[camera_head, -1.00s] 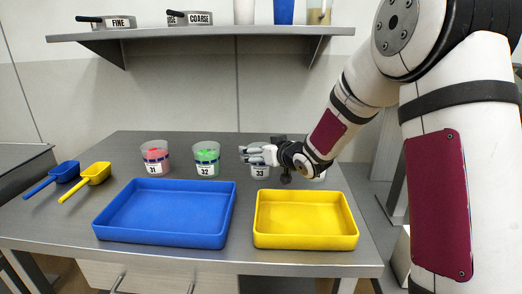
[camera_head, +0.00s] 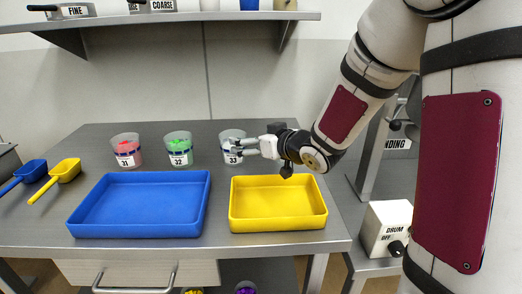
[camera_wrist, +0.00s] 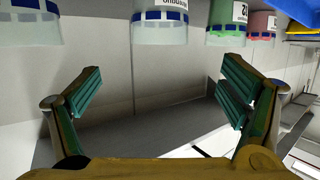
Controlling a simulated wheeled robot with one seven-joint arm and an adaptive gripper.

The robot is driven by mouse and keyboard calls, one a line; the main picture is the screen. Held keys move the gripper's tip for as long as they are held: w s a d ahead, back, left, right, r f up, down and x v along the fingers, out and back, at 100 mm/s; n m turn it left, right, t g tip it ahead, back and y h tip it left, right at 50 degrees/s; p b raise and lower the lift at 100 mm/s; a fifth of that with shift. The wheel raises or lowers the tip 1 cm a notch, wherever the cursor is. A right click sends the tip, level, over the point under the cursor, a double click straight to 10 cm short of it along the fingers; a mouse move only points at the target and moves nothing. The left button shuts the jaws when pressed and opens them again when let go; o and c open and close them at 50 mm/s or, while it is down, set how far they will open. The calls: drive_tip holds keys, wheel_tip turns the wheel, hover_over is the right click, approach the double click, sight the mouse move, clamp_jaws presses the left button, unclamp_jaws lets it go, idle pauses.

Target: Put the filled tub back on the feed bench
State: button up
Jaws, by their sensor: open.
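Three clear tubs with blue bands stand along the back of the grey bench (camera_head: 330,215): tub 31 (camera_head: 126,150) with pink contents, tub 32 (camera_head: 178,150) with green contents, and tub 33 (camera_head: 229,158) at the right. Contents of tub 33 cannot be told. My gripper (camera_head: 238,146) overlaps tub 33 in the head view. In the wrist view my gripper (camera_wrist: 160,100) is open with nothing between its fingers. Upside-down tubs line that view's top, including a pale tub (camera_wrist: 160,25), the green one (camera_wrist: 227,22) and another pale tub (camera_wrist: 30,22) at far left.
A blue tray (camera_head: 140,205) and a yellow tray (camera_head: 278,204) sit empty at the bench front. Blue (camera_head: 30,172) and yellow (camera_head: 62,172) scoops lie at left. A shelf (camera_head: 180,20) hangs above. A white drum control box (camera_head: 388,228) stands at the right.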

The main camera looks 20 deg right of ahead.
drive_tip(key=s+d+r+m+g+h, duration=0.1)
drive_tip(key=s+d+m+g+h, duration=0.15)
drive_tip(key=s, duration=0.65)
drive_tip(key=s+d+r+m+g+h, duration=0.15)
drive_tip(key=s+g+h, duration=0.25)
drive_tip(key=s, duration=0.5)
drive_tip(key=s+a+g+y, duration=0.1)
drive_tip(key=s+a+g, duration=0.2)
drive_tip(key=s, duration=0.9)
drive_tip(key=s+a+f+g+y, duration=0.1)
drive_tip(key=s+a+g, duration=0.2)
drive_tip(key=s, duration=0.9)
drive_tip(key=shift+a+n, duration=0.4)
drive_tip(key=shift+a, duration=0.1)
drive_tip(key=shift+f+y, duration=0.1)
drive_tip(key=shift+y, duration=0.15)
wheel_tip(320, 180, up, 15)
drive_tip(key=t+p, duration=0.2)
drive_tip(key=p, duration=1.1)
drive_tip(key=shift+d+t, duration=0.15)
drive_tip(key=shift+t, duration=0.2)
